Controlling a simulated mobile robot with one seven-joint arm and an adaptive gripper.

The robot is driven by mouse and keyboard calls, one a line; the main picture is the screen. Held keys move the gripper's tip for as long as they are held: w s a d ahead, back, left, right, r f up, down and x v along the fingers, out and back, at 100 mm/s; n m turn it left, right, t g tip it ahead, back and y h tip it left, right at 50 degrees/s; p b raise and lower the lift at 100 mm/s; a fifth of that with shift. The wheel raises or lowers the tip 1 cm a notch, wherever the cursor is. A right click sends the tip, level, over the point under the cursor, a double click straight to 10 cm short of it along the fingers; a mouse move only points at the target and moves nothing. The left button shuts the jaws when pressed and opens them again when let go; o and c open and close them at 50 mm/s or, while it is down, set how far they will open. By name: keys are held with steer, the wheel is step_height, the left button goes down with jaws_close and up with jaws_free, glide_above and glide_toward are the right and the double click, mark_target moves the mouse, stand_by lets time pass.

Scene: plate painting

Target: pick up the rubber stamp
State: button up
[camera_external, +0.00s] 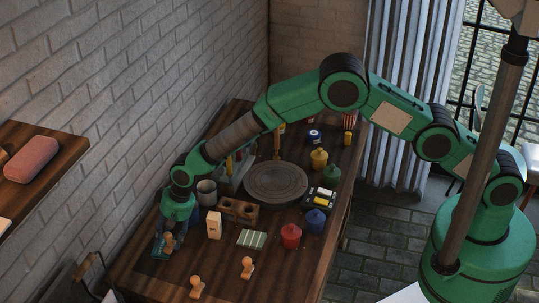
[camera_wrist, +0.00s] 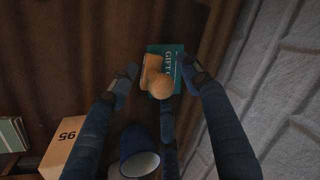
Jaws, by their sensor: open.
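A wooden rubber stamp with a round knob handle (camera_wrist: 161,87) sits on or against a teal item lettered "GIFT" (camera_wrist: 169,60) in the wrist view. My gripper (camera_wrist: 160,76) is open, with fingers on both sides of the stamp and a third below it; I see no clear contact. In the external view my gripper (camera_external: 173,226) points down at the table's left edge, with that stamp (camera_external: 169,242) partly hidden under it and the teal item (camera_external: 158,246) beside it. Two similar wooden stamps stand nearer the front edge, one left (camera_external: 197,288) and one right (camera_external: 247,268).
A pale box (camera_external: 214,226), a wooden holder (camera_external: 238,211) and a grey mug (camera_external: 206,192) stand near my gripper. A dark blue cup (camera_wrist: 139,158) is close to the fingers. A striped pad (camera_external: 252,238) and red jar (camera_external: 290,236) lie farther right. The brick wall (camera_wrist: 290,90) is close by.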

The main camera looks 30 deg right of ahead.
mark_target(165, 234)
jaws_close()
steer(key=shift+r, duration=0.1)
stand_by(0.4)
steer(key=shift+r, duration=0.8)
step_height(165, 234, up, 2)
steer(key=shift+r+p, duration=0.1)
steer(key=shift+p, duration=0.3)
steer(key=s+d+p, duration=0.1)
steer(key=s+d, duration=0.7)
steer(key=d, duration=0.5)
steer(key=shift+s+d+r, duration=0.2)
steer(key=shift+d+r, duration=0.05)
steer(key=shift+r, duration=0.2)
